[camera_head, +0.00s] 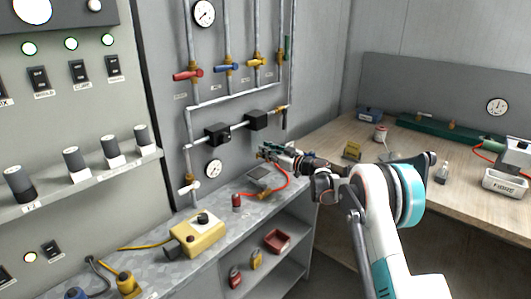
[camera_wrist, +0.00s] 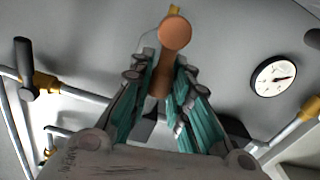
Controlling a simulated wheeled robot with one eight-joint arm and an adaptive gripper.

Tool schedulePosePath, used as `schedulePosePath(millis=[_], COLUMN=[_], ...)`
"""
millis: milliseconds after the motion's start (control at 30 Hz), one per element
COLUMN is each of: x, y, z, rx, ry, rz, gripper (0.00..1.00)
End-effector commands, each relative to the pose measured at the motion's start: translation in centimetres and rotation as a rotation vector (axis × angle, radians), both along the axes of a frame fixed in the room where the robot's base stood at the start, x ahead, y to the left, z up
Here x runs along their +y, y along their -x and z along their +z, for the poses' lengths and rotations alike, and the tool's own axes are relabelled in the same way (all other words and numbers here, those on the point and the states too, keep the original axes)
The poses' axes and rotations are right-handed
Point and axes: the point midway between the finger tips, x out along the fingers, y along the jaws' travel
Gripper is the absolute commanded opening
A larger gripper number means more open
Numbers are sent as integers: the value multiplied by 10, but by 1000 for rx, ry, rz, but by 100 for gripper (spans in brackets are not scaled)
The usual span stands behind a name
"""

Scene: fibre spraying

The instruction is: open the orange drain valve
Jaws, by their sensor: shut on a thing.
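In the wrist view, the orange drain valve handle (camera_wrist: 175,34) has a rounded end and a stem running down between my fingers. My gripper (camera_wrist: 165,75) has its teal-padded fingers closed on both sides of the stem, and the rounded end sticks out beyond them. In the head view, my gripper (camera_head: 267,153) is at the wall panel, below the black boxes on the pipe. The valve is mostly hidden there by my fingers, so its angle cannot be told in that view.
A gauge (camera_head: 213,168) and a white-handled valve (camera_head: 188,187) are left of my gripper. Black boxes (camera_head: 257,120) sit just above it. A metal bench below holds a yellow control box (camera_head: 198,232) and a red cable (camera_head: 280,190). A wooden table (camera_head: 345,140) stands at right.

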Motion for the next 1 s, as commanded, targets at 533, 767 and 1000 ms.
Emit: schedulePosePath(millis=[533,767,1000], x=[-5,-5,-5], y=[-6,-6,-6], z=[-1,-1,-1], rx=[120,121,120], ry=[-92,-93,-93], rz=[0,0,0], gripper=[0,0,38])
